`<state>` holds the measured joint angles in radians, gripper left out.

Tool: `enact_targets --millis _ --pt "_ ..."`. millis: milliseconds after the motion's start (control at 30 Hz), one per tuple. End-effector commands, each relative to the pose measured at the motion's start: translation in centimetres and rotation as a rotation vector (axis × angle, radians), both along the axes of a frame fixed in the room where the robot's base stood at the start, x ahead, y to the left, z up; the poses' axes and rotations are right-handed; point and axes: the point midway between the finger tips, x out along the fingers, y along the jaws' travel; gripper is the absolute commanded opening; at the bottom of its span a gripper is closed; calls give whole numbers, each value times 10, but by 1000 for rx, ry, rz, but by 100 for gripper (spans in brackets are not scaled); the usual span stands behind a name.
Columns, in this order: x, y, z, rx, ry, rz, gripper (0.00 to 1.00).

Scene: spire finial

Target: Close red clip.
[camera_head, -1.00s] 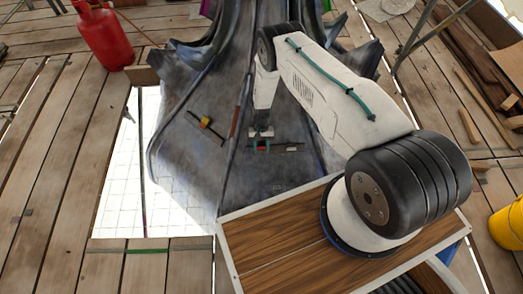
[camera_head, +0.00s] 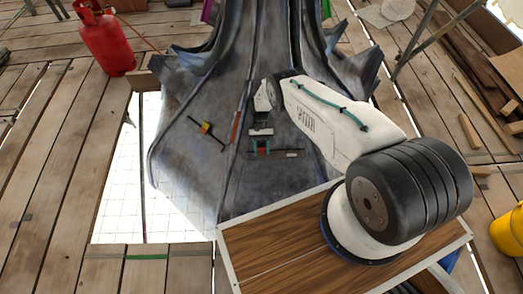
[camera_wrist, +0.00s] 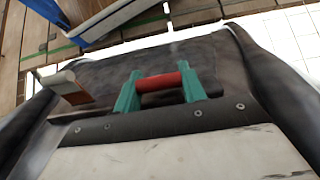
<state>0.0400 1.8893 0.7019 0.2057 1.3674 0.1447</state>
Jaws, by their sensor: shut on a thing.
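The red clip's red part (camera_wrist: 160,82) lies between the two teal fingers of my gripper (camera_wrist: 162,90) in the wrist view. The gripper is shut on it. In the head view my gripper (camera_head: 262,147) is over the lower part of the dark metal spire skirt (camera_head: 195,165). A thin dark bar (camera_head: 292,154) extends to the right beside the fingers, near the surface. My fingers and wrist hide part of the clip, and I cannot tell how far it is closed.
A second clip with a yellow block (camera_head: 205,128) sits on the skirt to the left. A grey and orange-red piece (camera_wrist: 72,88) stands left of the fingers in the wrist view. A red gas cylinder (camera_head: 103,40) and yellow bucket (camera_head: 508,230) stand on the planks.

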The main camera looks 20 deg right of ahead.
Motion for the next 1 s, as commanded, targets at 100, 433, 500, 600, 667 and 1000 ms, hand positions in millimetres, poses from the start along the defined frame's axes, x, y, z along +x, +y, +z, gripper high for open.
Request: enact_targets --millis 100,433,500,600,667,1000 --pt "0 0 1 1 3 0 18" --pt "0 0 1 1 2 0 63" --pt "0 0 1 1 2 0 63" --pt "0 0 2 1 2 0 63" --pt "0 0 4 1 2 0 63" --pt "-13 0 39 -1 5 -1 63"
